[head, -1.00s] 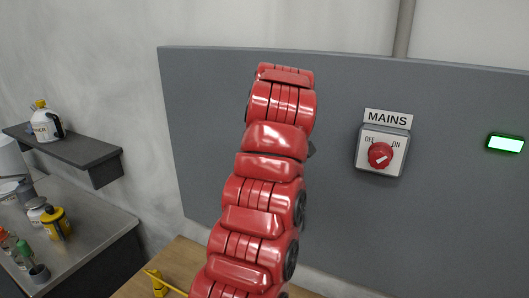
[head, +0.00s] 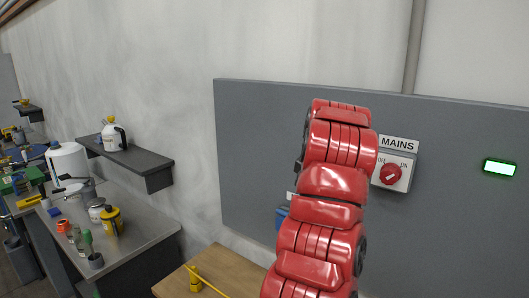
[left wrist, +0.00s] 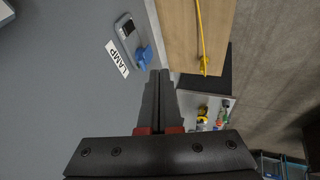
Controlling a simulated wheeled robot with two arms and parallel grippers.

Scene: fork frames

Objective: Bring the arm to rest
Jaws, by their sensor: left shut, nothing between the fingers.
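My red left arm (head: 330,185) rises from the bottom of the head view in front of the grey panel (head: 245,130). Its gripper is hidden there. In the left wrist view my left gripper (left wrist: 159,76) is shut with its dark fingers together and nothing between them. The fingertips lie in the picture beside a blue handle (left wrist: 144,57) near a LAMP label (left wrist: 117,58); I cannot tell whether they touch it. My right gripper is in neither view.
A MAINS switch with a red knob (head: 391,174) and a lit green-framed lamp (head: 500,168) are on the panel. A wooden table (head: 225,272) with a yellow object (head: 197,281) stands below. A shelf (head: 150,160) and cluttered metal bench (head: 140,240) are at left.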

